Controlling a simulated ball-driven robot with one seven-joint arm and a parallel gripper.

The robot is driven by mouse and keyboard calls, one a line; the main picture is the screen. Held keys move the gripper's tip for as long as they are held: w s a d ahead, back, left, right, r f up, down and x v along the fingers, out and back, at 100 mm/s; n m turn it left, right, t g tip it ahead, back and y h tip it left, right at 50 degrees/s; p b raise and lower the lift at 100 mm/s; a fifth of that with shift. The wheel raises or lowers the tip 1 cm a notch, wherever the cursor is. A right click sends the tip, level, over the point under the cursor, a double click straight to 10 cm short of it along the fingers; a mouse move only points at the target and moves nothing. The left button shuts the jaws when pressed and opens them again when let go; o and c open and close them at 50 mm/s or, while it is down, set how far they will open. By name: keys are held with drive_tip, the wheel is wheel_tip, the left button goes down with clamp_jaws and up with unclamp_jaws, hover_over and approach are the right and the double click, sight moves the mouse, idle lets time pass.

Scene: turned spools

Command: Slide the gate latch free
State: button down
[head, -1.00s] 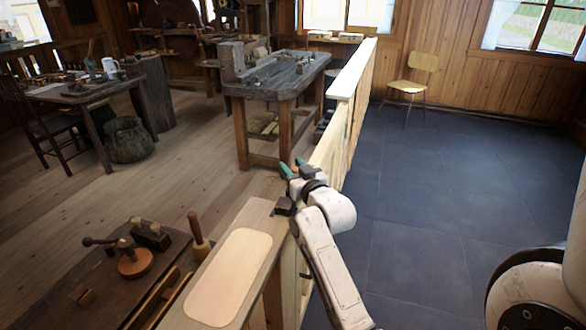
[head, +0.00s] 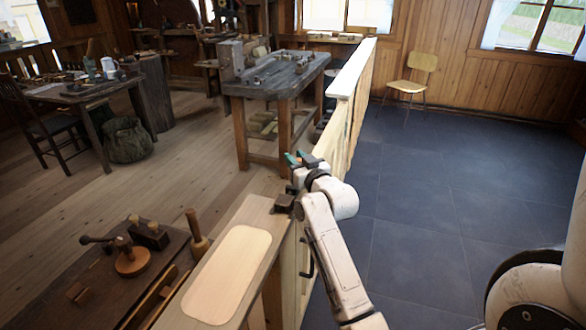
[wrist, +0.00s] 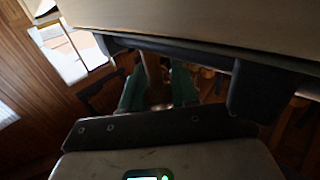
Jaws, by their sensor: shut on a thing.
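My gripper (head: 298,160) is at the top of the pale wooden gate (head: 301,285), between the counter end and the long railing. Its teal fingertips point away from me. In the wrist view the two green fingers (wrist: 155,88) are shut on a brown upright peg (wrist: 152,68), which seems to be the latch knob. A dark latch bar (wrist: 205,58) runs along the wood above it there. In the head view a dark block (head: 284,203) sits at the counter end, beside my wrist. My gripper and arm hide most of the latch in the head view.
The counter (head: 228,275) is at front left, with a tool-covered bench (head: 60,285) beside it. The railing (head: 350,80) runs back from the gate. Dark tiled floor (head: 440,190) on the right is clear up to a chair (head: 412,82). A workbench (head: 275,80) stands behind on the left.

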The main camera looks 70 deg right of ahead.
drive_tip(key=shift+d, duration=0.75)
drive_tip(key=c, duration=0.9)
unclamp_jaws()
drive_tip(key=shift+d, duration=0.15)
drive_tip(key=b+v, duration=0.1)
drive_tip(key=v, duration=0.9)
drive_tip(key=shift+s+a, duration=0.2)
drive_tip(key=shift+s, duration=0.05)
